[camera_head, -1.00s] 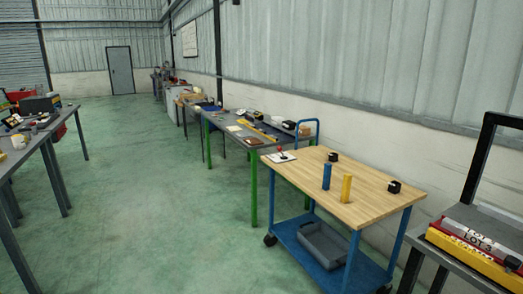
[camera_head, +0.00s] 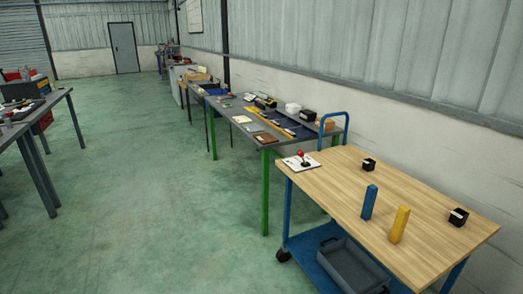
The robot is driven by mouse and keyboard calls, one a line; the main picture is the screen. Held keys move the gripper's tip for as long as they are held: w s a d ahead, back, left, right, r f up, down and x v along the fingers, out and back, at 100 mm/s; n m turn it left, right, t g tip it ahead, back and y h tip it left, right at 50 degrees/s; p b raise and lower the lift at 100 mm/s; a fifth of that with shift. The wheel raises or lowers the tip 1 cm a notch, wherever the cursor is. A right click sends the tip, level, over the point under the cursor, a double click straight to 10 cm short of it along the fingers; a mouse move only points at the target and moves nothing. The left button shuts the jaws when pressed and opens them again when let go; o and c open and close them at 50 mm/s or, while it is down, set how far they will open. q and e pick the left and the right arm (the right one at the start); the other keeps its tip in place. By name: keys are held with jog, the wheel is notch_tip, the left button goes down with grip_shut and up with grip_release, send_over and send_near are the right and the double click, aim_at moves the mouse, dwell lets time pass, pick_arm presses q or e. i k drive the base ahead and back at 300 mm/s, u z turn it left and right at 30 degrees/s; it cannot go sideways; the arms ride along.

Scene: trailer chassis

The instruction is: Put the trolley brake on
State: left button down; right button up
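The trolley (camera_head: 340,185) stands at the lower right, with a wooden top, a blue frame and a blue handle (camera_head: 346,127) at its far end. A small red-knobbed lever (camera_head: 301,156) stands on a white plate at the top's far left corner. I cannot tell its setting. A dark caster (camera_head: 282,255) shows under the left side; the other wheels are hidden or out of view. Neither of my grippers is in view.
A blue block (camera_head: 369,202), a yellow block (camera_head: 399,225) and two small black boxes (camera_head: 368,165) (camera_head: 458,217) are on the trolley top. A grey bin (camera_head: 352,265) sits on its lower shelf. A green-legged table (camera_head: 265,136) stands beyond. The floor (camera_head: 150,200) on the left is clear.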

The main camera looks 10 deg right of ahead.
aim_at(300, 153)
jog(key=z, duration=0.05)
jog(key=i, duration=1.15)
jog(key=z, duration=1.15)
jog(key=i, duration=1.05)
jog(key=z, duration=0.85)
